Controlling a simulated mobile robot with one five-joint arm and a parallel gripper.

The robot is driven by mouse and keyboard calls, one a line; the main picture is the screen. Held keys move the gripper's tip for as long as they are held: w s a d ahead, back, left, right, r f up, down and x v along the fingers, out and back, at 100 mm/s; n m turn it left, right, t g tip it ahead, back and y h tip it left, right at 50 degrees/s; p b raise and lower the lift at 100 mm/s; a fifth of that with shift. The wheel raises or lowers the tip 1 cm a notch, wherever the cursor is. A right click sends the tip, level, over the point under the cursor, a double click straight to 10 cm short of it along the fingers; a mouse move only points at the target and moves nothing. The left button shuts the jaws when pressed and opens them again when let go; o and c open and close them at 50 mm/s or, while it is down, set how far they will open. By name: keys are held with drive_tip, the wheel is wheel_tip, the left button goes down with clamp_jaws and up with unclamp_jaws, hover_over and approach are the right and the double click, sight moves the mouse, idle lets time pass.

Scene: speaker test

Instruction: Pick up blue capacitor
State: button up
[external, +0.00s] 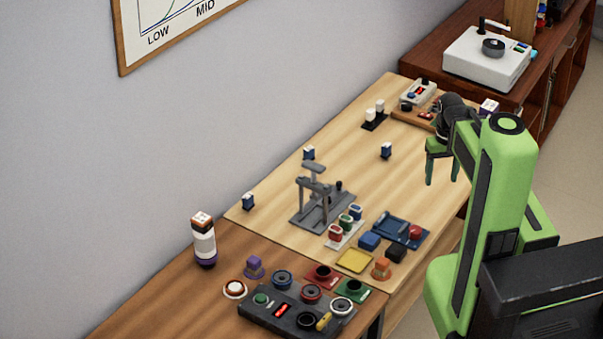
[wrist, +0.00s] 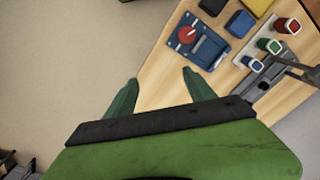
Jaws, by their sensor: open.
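A blue capacitor with a pale top (external: 356,212) stands at the far end of a row on a white strip (external: 345,240), beside a green one (external: 346,222) and a red one (external: 335,232). In the wrist view the blue capacitor (wrist: 255,66) is at right, next to the grey stand. My gripper (external: 441,179) is open and empty, raised near the table's right edge, apart from the row. Its fingers (wrist: 160,78) also show in the wrist view, with floor and table edge between them.
A grey stand (external: 311,210) rises close behind the row. A blue tray with a red knob (external: 400,228) and blue, black and yellow blocks lie nearby. Small blue-and-white pieces (external: 386,150) stand farther back. A dark control panel (external: 290,315) is in front. The table's right-middle is clear.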

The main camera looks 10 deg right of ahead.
drive_tip(key=shift+c, duration=0.5)
drive_tip(key=w+a+n, duration=0.1)
drive_tip(key=w+a, duration=0.2)
drive_tip(key=w, duration=0.4)
drive_tip(key=w+a+n, duration=0.1)
drive_tip(key=w+a, duration=0.2)
drive_tip(key=w, duration=0.5)
drive_tip(key=w+a+n+t, duration=0.1)
drive_tip(key=w+a, duration=0.3)
drive_tip(key=a, duration=0.3)
drive_tip(key=w+a+n, duration=0.2)
drive_tip(key=w+a, duration=0.2)
drive_tip(key=a, duration=0.4)
drive_tip(key=r+n+y+p, duration=0.1)
drive_tip(key=r+n+p, duration=0.1)
drive_tip(key=n, duration=0.2)
hover_over(248, 196)
drive_tip(key=s+d, duration=0.1)
drive_tip(key=s, duration=0.1)
drive_tip(key=f+b, duration=0.6)
drive_tip(key=w+f+b, duration=0.1)
drive_tip(key=f+b, duration=0.5)
drive_tip(key=w+a+f+b, duration=0.1)
drive_tip(key=f+b, duration=0.5)
drive_tip(key=shift+w, duration=0.1)
drive_tip(key=shift+r, duration=0.2)
